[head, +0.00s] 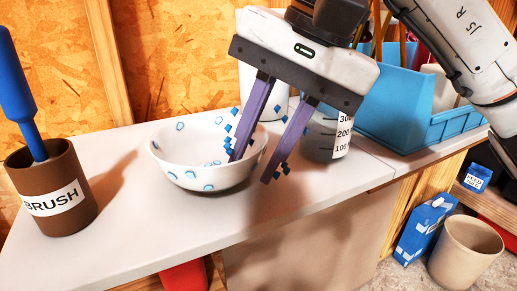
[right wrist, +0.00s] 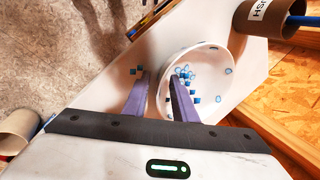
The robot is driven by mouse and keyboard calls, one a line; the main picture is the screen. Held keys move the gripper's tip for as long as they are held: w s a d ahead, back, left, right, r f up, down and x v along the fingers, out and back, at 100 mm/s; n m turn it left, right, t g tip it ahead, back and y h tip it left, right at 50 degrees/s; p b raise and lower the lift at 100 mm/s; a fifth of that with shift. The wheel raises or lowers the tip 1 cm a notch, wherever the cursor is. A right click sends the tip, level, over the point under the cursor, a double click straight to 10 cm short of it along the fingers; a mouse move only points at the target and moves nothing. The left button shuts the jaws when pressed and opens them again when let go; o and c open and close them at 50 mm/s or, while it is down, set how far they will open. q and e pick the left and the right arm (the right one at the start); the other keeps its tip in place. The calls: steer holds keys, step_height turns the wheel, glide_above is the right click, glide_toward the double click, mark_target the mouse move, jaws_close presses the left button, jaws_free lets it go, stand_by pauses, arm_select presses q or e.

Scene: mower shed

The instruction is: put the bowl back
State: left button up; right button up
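A white bowl (head: 182,160) with blue marks stands upright on the pale worktop (head: 130,225). It also shows in the right wrist view (right wrist: 220,62). My right gripper (head: 251,170) reaches down from above at the bowl's right side. Its purple fingers are apart, one inside the bowl and one outside, with the rim between them; the right wrist view (right wrist: 160,76) shows this too. I see a gap, so it is not closed on the rim. Small blue bits show around both fingertips. My left gripper is not in view.
A brown pot (head: 50,205) labelled BRUSH holds a blue-handled brush (head: 18,90) at the left. A measuring jug (head: 325,135) stands close to the right finger. A blue bin (head: 400,112) is at the right. A beige tub (head: 465,255) and a blue carton (head: 425,225) are lower right. The front worktop is clear.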

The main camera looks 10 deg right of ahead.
steer(key=v, duration=1.2)
steer(key=shift+r, duration=0.15)
